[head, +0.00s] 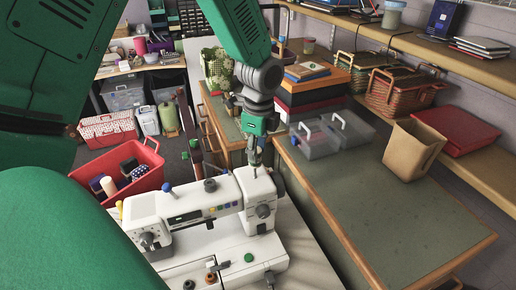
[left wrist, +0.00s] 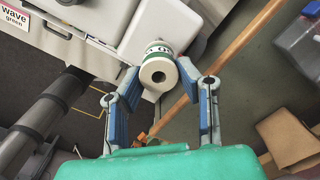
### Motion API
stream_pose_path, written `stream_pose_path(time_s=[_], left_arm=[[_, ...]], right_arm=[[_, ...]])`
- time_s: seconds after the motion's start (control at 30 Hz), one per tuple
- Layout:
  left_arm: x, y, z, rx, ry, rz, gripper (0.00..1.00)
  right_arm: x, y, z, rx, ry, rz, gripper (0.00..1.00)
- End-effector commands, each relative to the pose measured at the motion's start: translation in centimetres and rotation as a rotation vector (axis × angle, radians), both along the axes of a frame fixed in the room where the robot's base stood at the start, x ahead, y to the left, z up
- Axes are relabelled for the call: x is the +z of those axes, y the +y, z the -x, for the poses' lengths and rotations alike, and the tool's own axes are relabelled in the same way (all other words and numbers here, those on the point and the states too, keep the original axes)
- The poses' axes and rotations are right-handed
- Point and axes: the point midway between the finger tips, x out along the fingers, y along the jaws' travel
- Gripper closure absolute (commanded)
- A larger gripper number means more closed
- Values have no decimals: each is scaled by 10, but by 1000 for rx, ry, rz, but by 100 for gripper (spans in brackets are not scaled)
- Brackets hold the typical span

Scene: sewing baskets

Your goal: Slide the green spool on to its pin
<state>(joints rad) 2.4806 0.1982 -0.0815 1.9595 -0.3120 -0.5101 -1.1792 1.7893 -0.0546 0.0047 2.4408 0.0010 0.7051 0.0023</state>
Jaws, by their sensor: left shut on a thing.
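My left gripper (head: 254,158) reaches down behind the right end of the white sewing machine (head: 190,208). The spool has a pale end with a dark hole facing the camera and a green band with lettering. A white surface lies behind the spool in that view. The spool cannot be made out clearly in the head view. A dark round piece (head: 210,184) stands on the machine's top. I cannot tell which pin is the spool's. My right gripper is not in view.
A red basket (head: 146,157) with spools stands left of the machine. Clear plastic boxes (head: 340,131) and a tan bin (head: 413,150) are to the right. The green-grey worktop (head: 390,215) is mostly bare. A sign (left wrist: 14,15) reads "wave green".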

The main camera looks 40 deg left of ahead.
Motion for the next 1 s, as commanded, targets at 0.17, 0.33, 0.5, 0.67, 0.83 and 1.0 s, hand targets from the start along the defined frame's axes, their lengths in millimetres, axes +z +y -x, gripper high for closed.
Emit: stream_pose_path(time_s=[0.17, 0.33, 0.5, 0.67, 0.83, 1.0], left_arm=[[-6, 0, 0, 0, 1, 0, 100], [-10, 0, 0, 0, 0, 0, 100], [-14, 0, 0, 0, -1, 1, 100], [-19, 0, 0, 0, -1, 1, 100], [-23, 0, 0, 0, 0, 0, 100], [-28, 0, 0, 0, 0, 0, 100]], right_arm=[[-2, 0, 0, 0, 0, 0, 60], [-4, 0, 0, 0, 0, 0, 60], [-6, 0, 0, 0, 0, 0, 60], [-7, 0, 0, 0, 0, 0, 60], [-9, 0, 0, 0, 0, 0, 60], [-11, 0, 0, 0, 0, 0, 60]])
